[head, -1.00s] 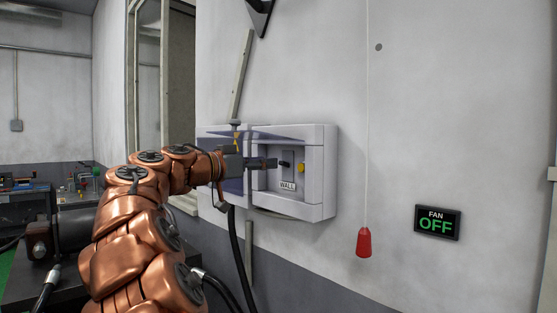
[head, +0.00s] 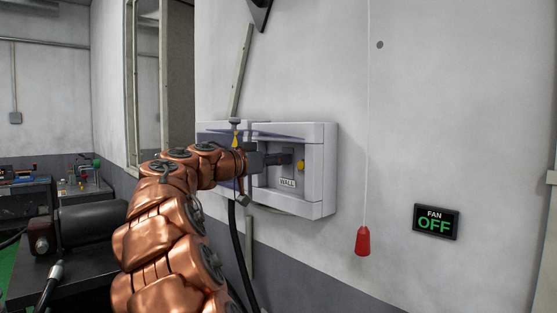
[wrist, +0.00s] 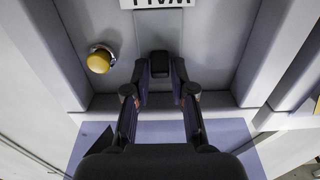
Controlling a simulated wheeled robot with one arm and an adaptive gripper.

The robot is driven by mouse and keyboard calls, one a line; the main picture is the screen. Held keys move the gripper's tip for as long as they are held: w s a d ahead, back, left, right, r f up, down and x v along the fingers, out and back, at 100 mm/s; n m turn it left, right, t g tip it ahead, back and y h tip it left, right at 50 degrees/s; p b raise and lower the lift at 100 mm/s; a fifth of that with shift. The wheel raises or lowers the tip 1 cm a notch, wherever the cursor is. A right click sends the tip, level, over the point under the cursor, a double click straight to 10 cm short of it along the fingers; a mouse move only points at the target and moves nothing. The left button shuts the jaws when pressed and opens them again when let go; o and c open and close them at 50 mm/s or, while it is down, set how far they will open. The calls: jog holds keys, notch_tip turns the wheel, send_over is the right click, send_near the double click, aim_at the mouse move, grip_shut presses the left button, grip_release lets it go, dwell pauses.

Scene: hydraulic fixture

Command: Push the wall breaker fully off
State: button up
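The wall breaker is a dark lever (wrist: 160,64) in a recessed grey wall box (head: 328,170) above a white WALL label (head: 287,183). The label shows upside down and cut off at the top of the wrist view. My gripper (head: 283,160) reaches into the box from the left in the head view and largely hides the lever there. In the wrist view my gripper (wrist: 160,78) has its two fingers parted, with a gap between them. Their tips are at either side of the lever, at or very close to it. Contact and the exact lever position are unclear.
A yellow knob (head: 300,165) sits beside the lever inside the box; it also shows in the wrist view (wrist: 99,60). The box walls and raised bluish cover (head: 285,132) bound the space. A red pull handle (head: 362,241) hangs to the right, near a FAN OFF sign (head: 436,220).

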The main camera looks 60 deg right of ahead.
grip_shut()
